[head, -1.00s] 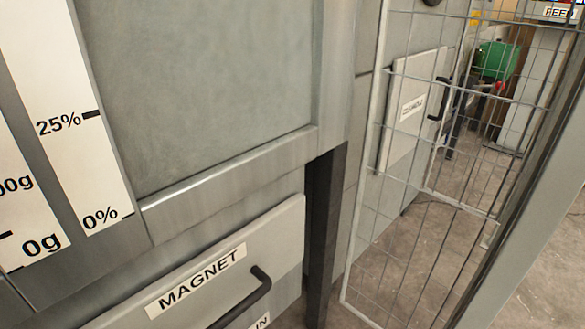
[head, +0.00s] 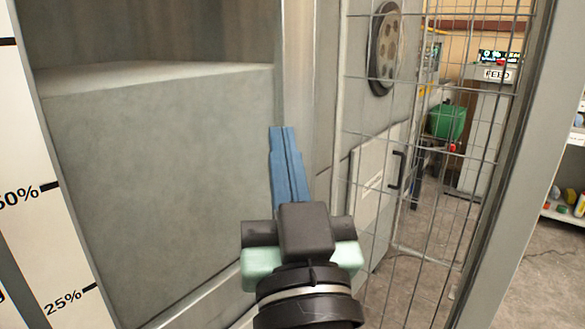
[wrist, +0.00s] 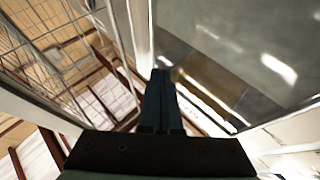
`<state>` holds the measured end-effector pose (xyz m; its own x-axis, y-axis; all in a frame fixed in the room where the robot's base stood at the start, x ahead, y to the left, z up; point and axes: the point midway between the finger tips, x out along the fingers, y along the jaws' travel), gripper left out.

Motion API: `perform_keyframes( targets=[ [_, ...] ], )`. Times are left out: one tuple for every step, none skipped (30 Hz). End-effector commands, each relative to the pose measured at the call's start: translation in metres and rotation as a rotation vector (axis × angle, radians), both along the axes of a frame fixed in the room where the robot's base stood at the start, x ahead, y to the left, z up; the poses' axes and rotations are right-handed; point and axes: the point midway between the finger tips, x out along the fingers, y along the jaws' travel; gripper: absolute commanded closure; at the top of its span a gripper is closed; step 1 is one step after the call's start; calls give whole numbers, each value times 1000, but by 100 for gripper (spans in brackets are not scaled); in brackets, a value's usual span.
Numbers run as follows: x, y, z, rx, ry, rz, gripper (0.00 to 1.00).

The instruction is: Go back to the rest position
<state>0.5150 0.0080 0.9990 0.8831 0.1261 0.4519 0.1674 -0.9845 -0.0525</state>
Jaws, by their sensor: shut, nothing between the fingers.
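My gripper (head: 283,132) is in the lower middle of the head view, pointing up in the picture. Its two blue fingers lie flat against each other, with nothing between them. In the wrist view the dark fingers (wrist: 161,76) are also together and empty. Behind the gripper in the head view is a large grey machine front (head: 160,170) with a metal frame. I cannot tell how far the fingers are from it.
A wire mesh panel (head: 440,245) stands to the right of the gripper. Behind it are a panel with a black handle (head: 398,170), a green container (head: 446,121) and a cabinet labelled FEED (head: 490,125). A scale strip (head: 30,200) runs down the left. Shelves (head: 568,205) stand at far right.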

Motion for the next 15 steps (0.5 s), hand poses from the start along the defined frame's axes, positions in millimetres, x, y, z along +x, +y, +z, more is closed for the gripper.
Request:
perform_keyframes(
  targets=[
    [-13,1,42,-13,-79,-28,100],
    [-20,0,61,-19,-119,-49,100],
    [-32,-1,84,-25,-174,-78,100],
    [-40,-2,101,-26,-213,-97,100],
    [-50,-3,118,-26,-252,-117,100],
    [-63,-5,139,-25,-303,-143,100],
    [-73,-6,154,-23,-342,-163,100],
    [-84,-8,168,-19,-380,-183,100],
    [-77,-9,181,-22,-356,-179,100],
    [-77,-9,189,-22,-353,-178,100],
    [-76,-9,197,-23,-352,-178,100],
    [-76,-9,208,-23,-351,-178,100],
    [-76,-9,216,-23,-350,-178,100],
    [-76,-9,224,-23,-350,-178,100],
    [-76,-9,236,-23,-349,-178,100]
  ],
)
